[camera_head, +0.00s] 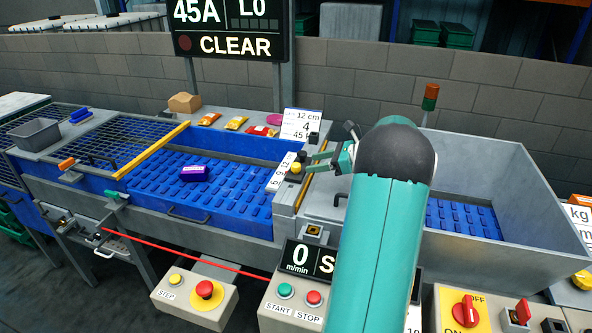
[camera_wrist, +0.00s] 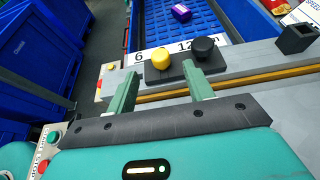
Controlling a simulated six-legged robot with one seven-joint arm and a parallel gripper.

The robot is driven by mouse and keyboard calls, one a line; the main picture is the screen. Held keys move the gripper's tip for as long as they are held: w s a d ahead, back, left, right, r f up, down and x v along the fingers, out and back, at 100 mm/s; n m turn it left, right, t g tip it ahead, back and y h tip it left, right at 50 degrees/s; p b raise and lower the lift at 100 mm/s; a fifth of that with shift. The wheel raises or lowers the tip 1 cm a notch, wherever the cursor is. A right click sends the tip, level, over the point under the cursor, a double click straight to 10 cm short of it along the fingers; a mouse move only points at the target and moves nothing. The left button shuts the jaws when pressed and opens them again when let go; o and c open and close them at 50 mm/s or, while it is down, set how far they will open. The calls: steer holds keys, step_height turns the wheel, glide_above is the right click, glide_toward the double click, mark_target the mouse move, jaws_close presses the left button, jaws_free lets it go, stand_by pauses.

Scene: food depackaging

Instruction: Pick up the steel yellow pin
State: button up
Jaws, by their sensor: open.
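The yellow pin (camera_head: 296,168) has a round yellow knob and stands on a dark plate on the grey divider beside the blue belt. In the wrist view the yellow pin (camera_wrist: 161,58) shows just ahead of and between my fingertips, with a black knob (camera_wrist: 205,47) to its right on the same plate. My gripper (camera_wrist: 159,72) is open, with one green finger on each side of the line to the yellow knob. In the head view my gripper (camera_head: 309,164) is close to the pin's right. Contact cannot be told, and the knob's lower part is hidden.
A purple pack (camera_head: 195,173) lies on the blue belt (camera_head: 160,190). Several food packs (camera_head: 236,123) lie on the back ledge. A grey hopper (camera_head: 500,185) stands at right. Control boxes with buttons (camera_head: 207,294) stand in front. A black block (camera_wrist: 297,38) rises at the wrist view's right.

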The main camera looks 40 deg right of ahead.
mark_target(296, 164)
steer(key=x, duration=0.7)
steer(key=shift+w+a+f, duration=0.1)
steer(key=shift+w+f, duration=0.05)
steer(key=shift+f, duration=0.1)
steer(key=c, duration=1.1)
steer(key=shift+o, duration=0.2)
steer(key=shift+r, duration=0.1)
